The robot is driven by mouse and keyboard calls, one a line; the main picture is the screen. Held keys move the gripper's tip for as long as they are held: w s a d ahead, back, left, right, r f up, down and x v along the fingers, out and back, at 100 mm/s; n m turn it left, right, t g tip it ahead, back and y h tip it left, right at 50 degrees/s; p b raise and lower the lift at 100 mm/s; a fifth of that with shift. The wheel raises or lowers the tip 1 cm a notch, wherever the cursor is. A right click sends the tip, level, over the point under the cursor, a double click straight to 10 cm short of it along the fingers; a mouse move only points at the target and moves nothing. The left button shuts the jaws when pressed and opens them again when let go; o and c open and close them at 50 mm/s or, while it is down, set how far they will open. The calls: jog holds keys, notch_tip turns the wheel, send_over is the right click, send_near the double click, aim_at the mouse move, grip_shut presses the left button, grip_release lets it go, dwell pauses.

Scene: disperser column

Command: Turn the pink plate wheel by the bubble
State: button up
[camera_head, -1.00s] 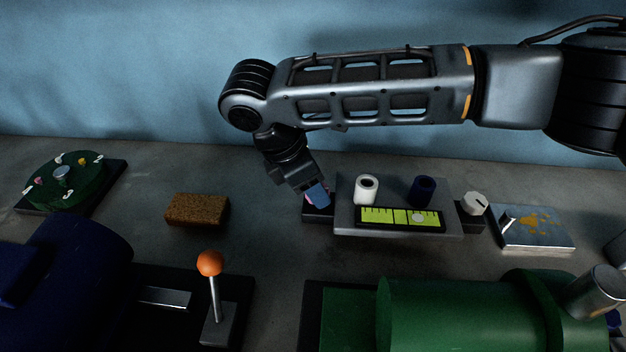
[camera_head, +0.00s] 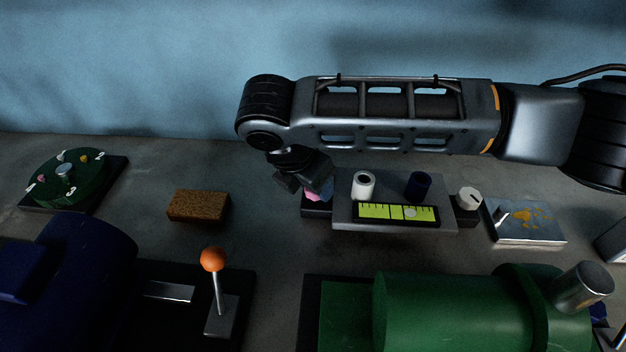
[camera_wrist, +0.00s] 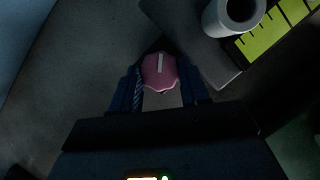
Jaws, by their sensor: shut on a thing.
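The pink wheel (camera_wrist: 159,72) has a scalloped rim and a pale bar mark across its top. In the head view only a bit of the pink wheel (camera_head: 313,196) shows under my gripper (camera_head: 316,193), at the left end of the grey plate (camera_head: 350,215). In the wrist view my gripper (camera_wrist: 160,86) has one blue finger on each side of the wheel and is shut on it. The bubble (camera_head: 410,213) is a pale round spot right of centre in the yellow-green level strip (camera_head: 376,211) on the plate.
A white tube (camera_head: 363,185) and a dark blue tube (camera_head: 418,185) stand on the plate behind the strip. A white knob (camera_head: 468,199) is at its right end. A brown sponge (camera_head: 198,206) lies to the left. An orange-topped lever (camera_head: 213,260) stands in front.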

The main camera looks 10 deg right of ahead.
jog(key=o, duration=1.1)
jog(key=shift+c, duration=0.2)
